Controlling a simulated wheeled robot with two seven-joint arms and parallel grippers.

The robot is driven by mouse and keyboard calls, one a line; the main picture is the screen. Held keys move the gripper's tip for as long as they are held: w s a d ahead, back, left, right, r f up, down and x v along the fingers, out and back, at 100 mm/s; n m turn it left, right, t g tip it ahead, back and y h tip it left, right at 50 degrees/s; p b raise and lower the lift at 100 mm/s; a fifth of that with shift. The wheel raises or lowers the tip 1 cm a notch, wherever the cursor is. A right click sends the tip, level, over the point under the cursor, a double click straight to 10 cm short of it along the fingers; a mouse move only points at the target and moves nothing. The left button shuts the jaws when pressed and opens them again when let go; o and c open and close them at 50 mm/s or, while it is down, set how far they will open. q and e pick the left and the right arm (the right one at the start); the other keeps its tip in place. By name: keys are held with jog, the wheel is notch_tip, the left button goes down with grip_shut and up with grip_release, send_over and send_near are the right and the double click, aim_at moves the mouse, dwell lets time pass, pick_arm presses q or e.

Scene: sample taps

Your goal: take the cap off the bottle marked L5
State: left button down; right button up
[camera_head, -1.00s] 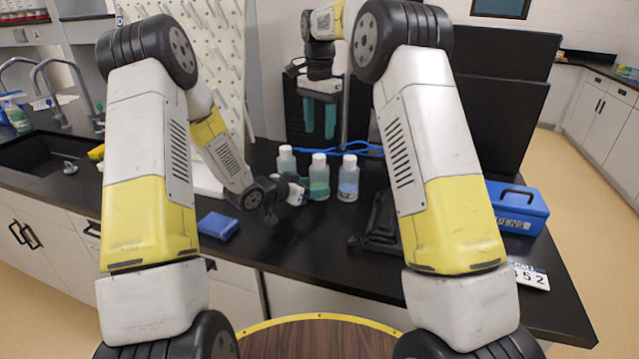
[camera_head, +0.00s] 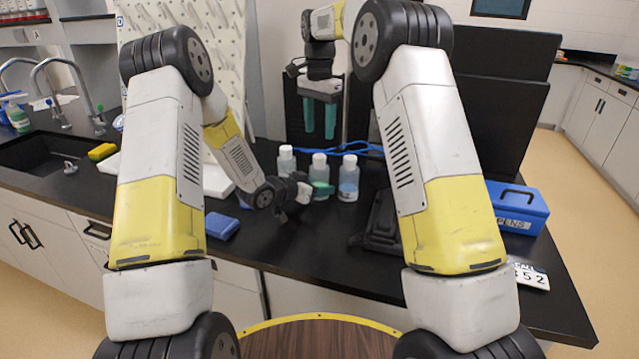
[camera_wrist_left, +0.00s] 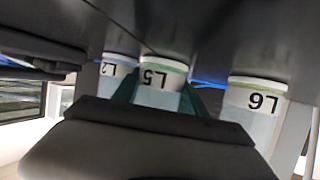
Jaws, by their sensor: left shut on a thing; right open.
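Three clear bottles with white caps stand in a row on the black bench. The middle bottle (camera_head: 319,168) is between the teal fingers of my left gripper (camera_head: 320,190), which is shut on its body. In the upside-down left wrist view, the bottle marked L5 (camera_wrist_left: 157,78) is between those fingers, with the L2 bottle (camera_wrist_left: 115,69) and L6 bottle (camera_wrist_left: 257,100) on either side. The cap of L5 is hidden there but shows white in the head view. My right gripper (camera_head: 319,119) hangs open and empty, fingers down, above and behind the bottles.
A left bottle (camera_head: 286,160) and a right bottle (camera_head: 348,180) stand close beside the middle one. Blue cable (camera_head: 372,150) lies behind. A black object (camera_head: 380,225), a blue box (camera_head: 517,207) and a blue item (camera_head: 221,227) lie around. A pegboard (camera_head: 160,80) stands at left.

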aim_at(320, 156)
jog(key=m, duration=0.8)
jog(key=shift+m, duration=0.3)
jog(key=m, duration=0.9)
jog(key=shift+f, duration=0.15)
notch_tip(320, 156, down, 8)
jog(key=shift+r, duration=0.15)
